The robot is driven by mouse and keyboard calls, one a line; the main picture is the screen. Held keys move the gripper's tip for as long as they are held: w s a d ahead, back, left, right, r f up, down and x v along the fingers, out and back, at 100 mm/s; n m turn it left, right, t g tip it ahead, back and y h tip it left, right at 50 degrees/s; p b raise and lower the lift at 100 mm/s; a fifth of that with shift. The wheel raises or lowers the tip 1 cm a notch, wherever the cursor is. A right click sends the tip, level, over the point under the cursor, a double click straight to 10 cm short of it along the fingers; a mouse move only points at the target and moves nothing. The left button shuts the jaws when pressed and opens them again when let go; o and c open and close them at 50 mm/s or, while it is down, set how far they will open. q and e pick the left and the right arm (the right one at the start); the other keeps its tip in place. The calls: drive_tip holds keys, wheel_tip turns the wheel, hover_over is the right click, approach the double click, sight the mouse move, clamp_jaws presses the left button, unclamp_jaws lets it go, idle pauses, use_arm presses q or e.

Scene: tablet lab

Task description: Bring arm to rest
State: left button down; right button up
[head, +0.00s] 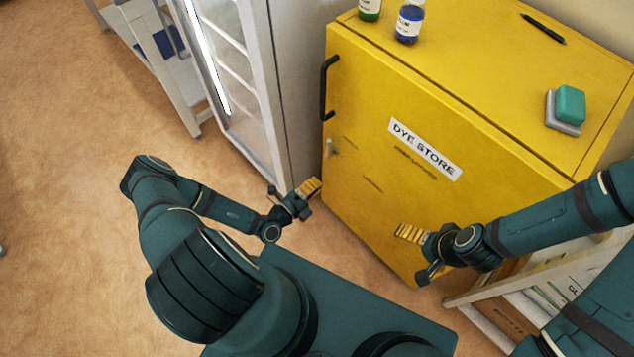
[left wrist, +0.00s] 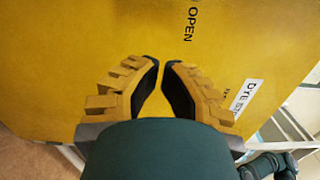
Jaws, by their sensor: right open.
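My left gripper (head: 308,188) hangs low in front of the cabinet's left edge in the head view. In the left wrist view its two fingers (left wrist: 161,68) lean toward each other with a narrow gap at the tips, and nothing shows between them. My right gripper (head: 410,233) is in front of the lower right of the yellow cabinet (head: 370,120), its arm coming in from the right. It is open and no held thing shows.
The cabinet, labelled DYE STORE, has a black handle (head: 327,88). On its top are a blue bottle (head: 409,24), a green bottle (head: 369,8), a pen (head: 543,28) and a teal block (head: 571,104). A glass-fronted unit (head: 245,90) stands left; a slatted rack (head: 545,290) stands lower right. Floor is clear at left.

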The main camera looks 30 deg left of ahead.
idle(0.3)
use_arm(q)
drive_tip(key=s+d+r+m+g+h, duration=0.35)
drive_tip(key=d+m+g+h, duration=0.25)
drive_tip(key=d+m+h, duration=0.35)
drive_tip(key=s+d+r+m+g+y, duration=0.1)
drive_tip(key=s+d+m+g+y, duration=0.1)
drive_tip(key=s+m+g, duration=0.7)
drive_tip(key=s+d+r+m+g+y, duration=0.1)
drive_tip(key=s+d+m+g+y, duration=0.3)
drive_tip(key=m, duration=0.9)
drive_tip(key=w+a+r+m+t+y, duration=0.3)
drive_tip(key=w+r+m+y, duration=0.2)
drive_tip(key=m, duration=1.1)
drive_tip(key=shift+w+r, duration=0.65)
drive_tip(key=shift+w, duration=0.6)
drive_tip(key=shift+a, duration=0.1)
